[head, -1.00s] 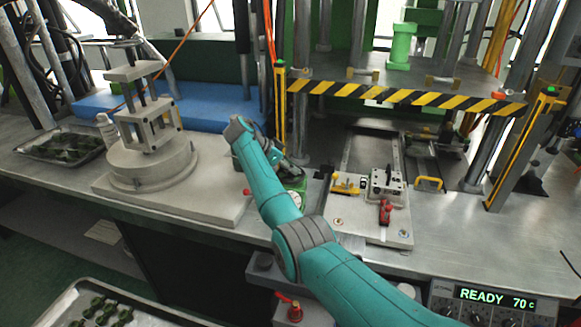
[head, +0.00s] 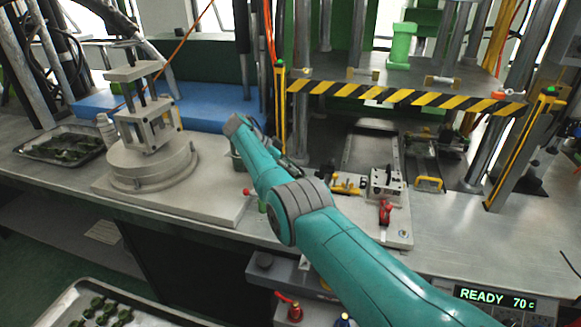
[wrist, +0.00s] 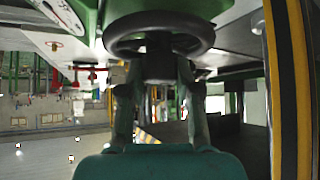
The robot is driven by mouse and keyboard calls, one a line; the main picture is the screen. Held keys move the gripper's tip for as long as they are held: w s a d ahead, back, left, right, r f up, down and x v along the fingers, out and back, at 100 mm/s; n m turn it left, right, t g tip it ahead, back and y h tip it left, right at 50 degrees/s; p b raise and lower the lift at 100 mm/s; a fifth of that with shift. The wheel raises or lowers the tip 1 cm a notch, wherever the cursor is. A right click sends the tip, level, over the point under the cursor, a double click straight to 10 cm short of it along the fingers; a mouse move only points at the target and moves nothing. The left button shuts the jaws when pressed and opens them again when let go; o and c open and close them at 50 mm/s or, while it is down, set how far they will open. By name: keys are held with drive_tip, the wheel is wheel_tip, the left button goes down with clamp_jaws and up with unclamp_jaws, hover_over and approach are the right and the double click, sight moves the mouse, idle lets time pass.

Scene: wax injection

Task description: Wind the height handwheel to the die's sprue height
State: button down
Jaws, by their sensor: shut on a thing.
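The height handwheel (wrist: 158,24), a dark round wheel with a hub below it, fills the top middle of the wrist view. My gripper (wrist: 160,88) is shut on the handwheel's hub, one finger on each side. In the head view the handwheel and my gripper are hidden behind my teal arm, between the grey pedestal and the press. A small metal block (head: 386,184), possibly the die, sits on the sliding plate (head: 372,220) with a red clamp (head: 385,211) in front of it. Its sprue cannot be made out.
The grey round pedestal (head: 150,168) with its upright frame stands left. A yellow-black striped press edge (head: 405,97) is above right, with a yellow-black guard post (head: 281,110) close to my wrist. A display (head: 495,298) reads READY 70 C. Trays of green parts lie at left.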

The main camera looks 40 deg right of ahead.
drive_tip(key=c, duration=0.8)
unclamp_jaws()
wheel_tip(320, 180, up, 10)
drive_tip(key=shift+f, duration=0.1)
